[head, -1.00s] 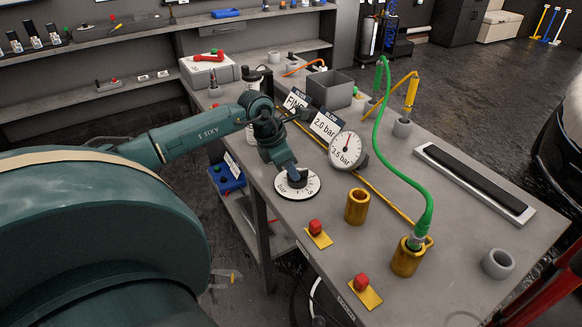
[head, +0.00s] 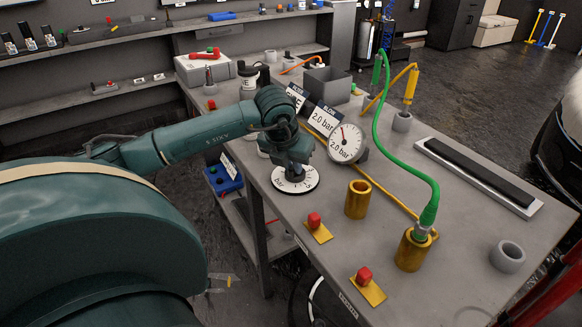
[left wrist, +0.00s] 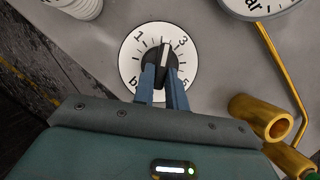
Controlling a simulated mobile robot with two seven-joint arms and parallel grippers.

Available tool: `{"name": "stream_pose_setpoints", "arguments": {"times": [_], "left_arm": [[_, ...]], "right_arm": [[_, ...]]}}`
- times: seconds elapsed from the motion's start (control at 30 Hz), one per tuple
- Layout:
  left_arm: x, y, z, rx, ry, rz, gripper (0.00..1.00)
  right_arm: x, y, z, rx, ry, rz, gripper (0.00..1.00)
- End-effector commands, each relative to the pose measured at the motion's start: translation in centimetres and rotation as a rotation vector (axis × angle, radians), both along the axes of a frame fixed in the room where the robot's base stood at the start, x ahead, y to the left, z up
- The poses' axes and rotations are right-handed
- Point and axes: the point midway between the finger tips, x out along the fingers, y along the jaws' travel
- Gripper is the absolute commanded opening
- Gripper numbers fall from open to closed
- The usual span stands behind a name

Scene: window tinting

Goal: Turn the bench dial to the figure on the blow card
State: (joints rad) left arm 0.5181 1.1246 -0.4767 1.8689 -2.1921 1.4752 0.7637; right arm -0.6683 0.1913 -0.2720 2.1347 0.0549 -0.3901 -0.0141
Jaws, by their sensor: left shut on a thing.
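The bench dial (head: 309,184) is a white disc with black figures at the bench's near left. In the left wrist view the dial (left wrist: 133,75) shows its dark knob with a white pointer line between the 1 and the 3. My left gripper (head: 296,172) is shut on the knob from above; its blue fingers (left wrist: 164,82) straddle it. The blow card (head: 326,119) reads 2.0 bar. The round gauge (head: 346,143) beside it also reads 2.0 bar. My right gripper is not seen.
Two brass cups (head: 358,199) (head: 412,250) stand right of the dial, one holding the green hose's (head: 431,206) end. Red buttons on yellow plates (head: 320,232) (head: 370,291) lie at the front edge. A second card, partly hidden by my arm, stands behind.

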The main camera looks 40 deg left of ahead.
Motion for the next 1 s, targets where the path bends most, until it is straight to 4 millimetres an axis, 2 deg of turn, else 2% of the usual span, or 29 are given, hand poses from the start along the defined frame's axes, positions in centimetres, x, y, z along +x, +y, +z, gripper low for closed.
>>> {"name": "stream_pose_setpoints", "arguments": {"times": [0.3, 0.8, 0.83, 1.0], "left_arm": [[0.10, -0.15, 0.05, 0.000, -0.002, 0.105, 0.00], [0.09, -0.14, 0.10, -0.001, 0.000, 0.122, 0.00], [0.09, -0.14, 0.10, -0.001, 0.000, 0.122, 0.15], [0.08, -0.15, 0.07, 0.000, 0.000, 0.121, 0.29]], "right_arm": [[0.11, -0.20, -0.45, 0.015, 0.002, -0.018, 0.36], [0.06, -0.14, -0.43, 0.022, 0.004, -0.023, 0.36], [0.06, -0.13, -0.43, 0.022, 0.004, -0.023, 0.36], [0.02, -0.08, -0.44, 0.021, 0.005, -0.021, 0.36]]}}
